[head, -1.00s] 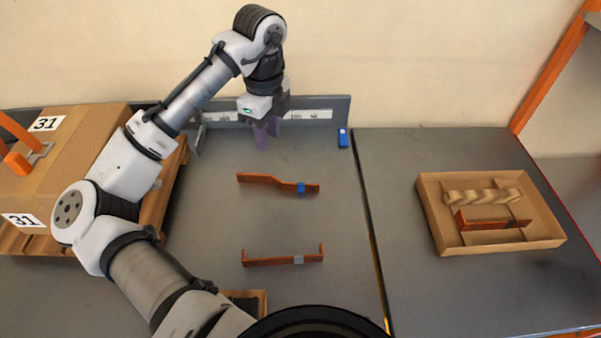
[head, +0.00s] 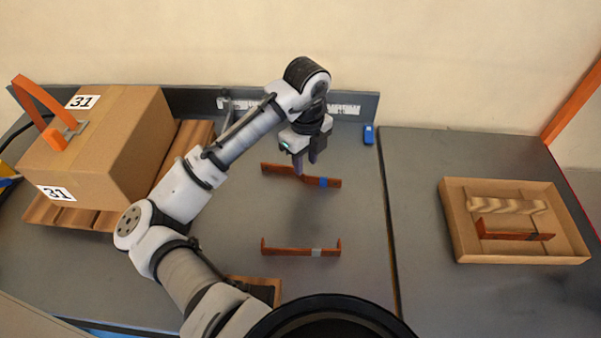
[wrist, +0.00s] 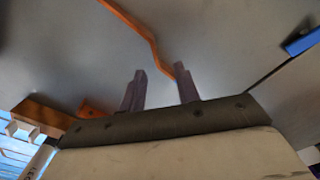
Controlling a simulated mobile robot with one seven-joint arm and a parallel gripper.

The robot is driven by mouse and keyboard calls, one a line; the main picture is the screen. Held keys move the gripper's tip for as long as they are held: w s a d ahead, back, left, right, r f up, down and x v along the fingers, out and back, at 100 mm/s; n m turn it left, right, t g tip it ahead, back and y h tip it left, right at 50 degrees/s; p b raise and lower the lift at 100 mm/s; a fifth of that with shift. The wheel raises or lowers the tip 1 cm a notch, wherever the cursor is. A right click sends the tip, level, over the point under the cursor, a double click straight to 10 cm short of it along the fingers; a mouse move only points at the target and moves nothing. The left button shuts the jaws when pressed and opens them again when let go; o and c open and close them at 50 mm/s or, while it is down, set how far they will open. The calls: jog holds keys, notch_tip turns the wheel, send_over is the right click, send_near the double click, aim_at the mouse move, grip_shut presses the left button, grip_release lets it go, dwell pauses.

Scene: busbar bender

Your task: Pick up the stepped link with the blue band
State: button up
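The stepped link (head: 281,172) is an orange-brown copper bar with a blue band (head: 323,182) near its right end. It lies on the grey bench in the head view. In the wrist view the link (wrist: 140,30) runs from the top edge down to behind the right finger, and its band is hidden there. My gripper (head: 305,168) is above the link in the head view, near its middle. Its two fingers (wrist: 158,88) stand apart with nothing between them, so it is open. I cannot tell its exact height above the bar.
A U-shaped bar with a grey band (head: 290,251) lies nearer. A blue block (head: 369,135) lies at the back. A cardboard tray (head: 452,215) on the right holds a wavy piece and a copper bar. A large carton (head: 105,145) sits on a pallet at left.

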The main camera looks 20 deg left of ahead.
aim_at(321, 181)
notch_tip(321, 181, down, 4)
jog(key=shift+s+f+p, duration=0.15)
jog(key=shift+f+p, duration=0.05)
jog(key=shift+p, duration=0.3)
grip_shut()
